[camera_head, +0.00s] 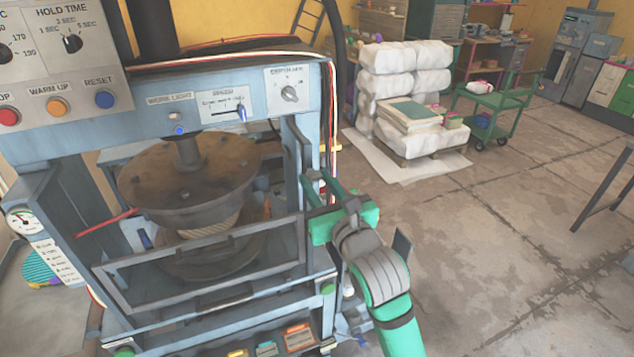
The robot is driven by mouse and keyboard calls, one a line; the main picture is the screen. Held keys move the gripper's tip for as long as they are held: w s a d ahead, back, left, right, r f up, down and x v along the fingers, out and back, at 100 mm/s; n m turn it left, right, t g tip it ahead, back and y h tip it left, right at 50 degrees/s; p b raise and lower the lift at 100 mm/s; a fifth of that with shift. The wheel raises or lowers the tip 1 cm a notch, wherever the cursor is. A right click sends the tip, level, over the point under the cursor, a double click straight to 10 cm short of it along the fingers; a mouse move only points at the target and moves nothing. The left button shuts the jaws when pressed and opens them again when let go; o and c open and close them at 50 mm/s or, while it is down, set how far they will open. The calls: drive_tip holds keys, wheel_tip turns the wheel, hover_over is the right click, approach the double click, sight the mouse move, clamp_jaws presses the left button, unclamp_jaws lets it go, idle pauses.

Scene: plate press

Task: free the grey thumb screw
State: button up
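I cannot pick out a grey thumb screw with certainty. A small grey knob (289,93) sits on a white labelled panel at the upper right of the blue-grey press (190,91). My gripper (319,182) is at the press's right front upright, below and right of that knob. The round brown press plate (185,175) hangs behind a grey guard frame (205,255) at the front.
A control box (65,60) with knobs and coloured buttons is at upper left. A red rod (106,223) sticks out left. Wrapped white stacks (405,70) and a green cart (497,100) stand behind.

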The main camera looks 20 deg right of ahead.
drive_tip(key=o, duration=0.3)
drive_tip(key=shift+o, duration=0.2)
drive_tip(key=shift+s, duration=0.1)
drive_tip(key=s, duration=1)
drive_tip(key=shift+s+d, duration=0.15)
drive_tip(key=shift+s, duration=0.15)
